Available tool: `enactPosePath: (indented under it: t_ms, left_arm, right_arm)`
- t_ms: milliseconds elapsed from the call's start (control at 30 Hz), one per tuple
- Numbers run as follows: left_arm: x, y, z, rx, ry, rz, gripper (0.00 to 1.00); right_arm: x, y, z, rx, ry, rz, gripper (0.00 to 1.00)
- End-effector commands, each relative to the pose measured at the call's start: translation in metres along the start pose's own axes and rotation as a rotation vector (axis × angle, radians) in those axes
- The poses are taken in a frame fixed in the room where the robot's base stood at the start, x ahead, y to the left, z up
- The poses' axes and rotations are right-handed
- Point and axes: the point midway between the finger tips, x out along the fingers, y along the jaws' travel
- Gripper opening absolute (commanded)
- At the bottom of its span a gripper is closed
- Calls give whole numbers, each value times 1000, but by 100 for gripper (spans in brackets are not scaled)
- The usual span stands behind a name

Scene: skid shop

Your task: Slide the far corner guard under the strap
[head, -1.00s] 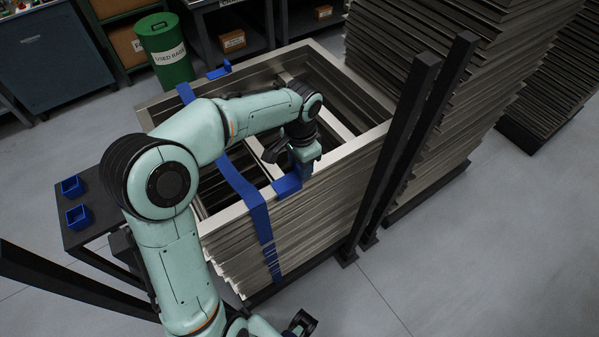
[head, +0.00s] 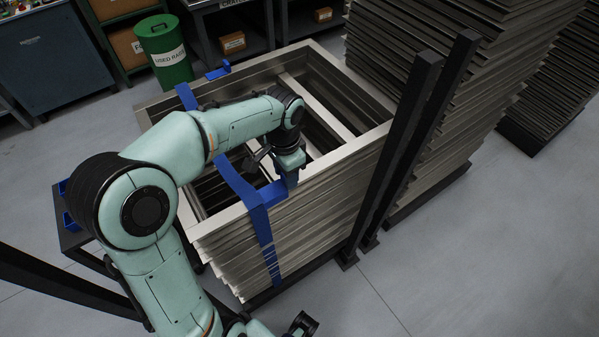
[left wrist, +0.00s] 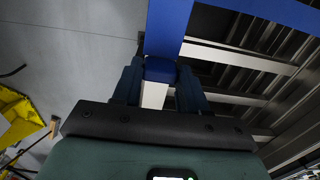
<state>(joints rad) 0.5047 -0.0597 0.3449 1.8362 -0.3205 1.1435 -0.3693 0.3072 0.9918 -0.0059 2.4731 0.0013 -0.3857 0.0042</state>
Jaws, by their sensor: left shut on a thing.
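The blue strap (head: 240,181) runs across the top of the stack of metal frames (head: 330,205) and down its near side. My left gripper (head: 283,177) is shut on a blue corner guard (head: 272,193) at the near top edge. This guard meets the strap's right edge; I cannot tell how far under it is. In the left wrist view the guard (left wrist: 167,32) extends forward from between the fingers (left wrist: 160,85), with the strap (left wrist: 265,14) crossing at top right. Another blue corner guard (head: 218,71) sits at the opposite top edge. My right gripper (head: 301,324) is partly visible at the bottom; its jaws are unclear.
Black upright posts (head: 405,150) stand close to the right of the stack. A small dark table (head: 68,232) with blue pieces is at left, partly behind my arm. A green bin (head: 165,52) stands beyond the stack. Grey floor is open at lower right.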

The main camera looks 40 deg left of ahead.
Motion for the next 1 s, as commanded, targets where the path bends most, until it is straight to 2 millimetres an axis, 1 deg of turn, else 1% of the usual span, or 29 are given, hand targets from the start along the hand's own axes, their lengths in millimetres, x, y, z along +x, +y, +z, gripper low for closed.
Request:
enactPosePath:
  t_ms: [133, 467, 1000]
  left_arm:
    - [0, 0, 6, -1, 1, -2, 21]
    - [-1, -1, 7, -1, 2, -3, 21]
    - [-1, -1, 42, -2, 3, -3, 21]
  right_arm:
    - [2, 1, 0, 0, -1, 0, 43]
    - [2, 1, 0, 0, -1, 0, 43]
    - [9, 4, 0, 1, -3, 1, 43]
